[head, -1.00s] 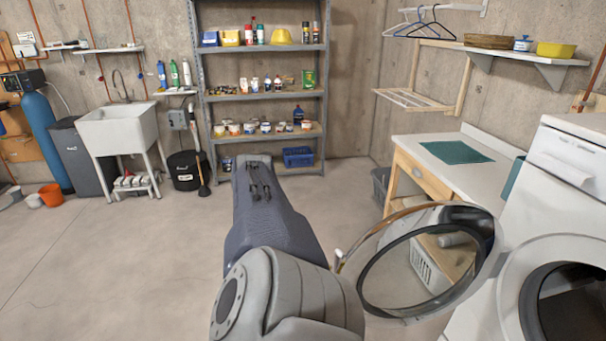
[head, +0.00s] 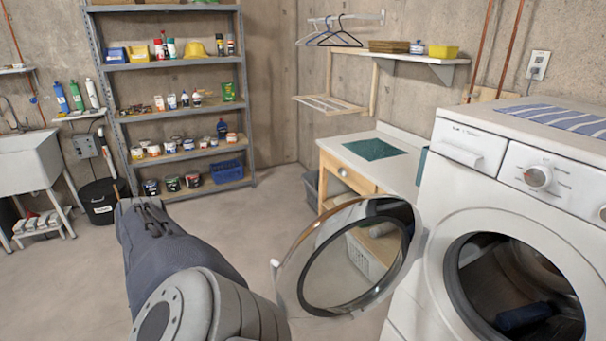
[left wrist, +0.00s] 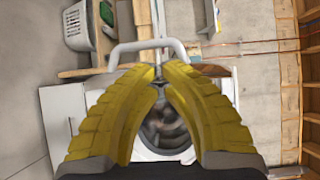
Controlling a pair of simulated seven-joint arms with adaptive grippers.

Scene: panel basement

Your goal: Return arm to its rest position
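My left gripper (left wrist: 160,74) shows in the left wrist view. Its yellow fingers curve inward and their tips come together with nothing seen between them. A grey bar (left wrist: 140,47) lies beyond the tips; I cannot tell whether they touch.
The washer (head: 470,200) stands at right, its round door (head: 290,270) swung open close right of my arm. A workbench (head: 400,170) with a green mat is behind it. Metal shelves (head: 245,100) hold cans and bottles. Floor (head: 60,280) left of my arm is clear.

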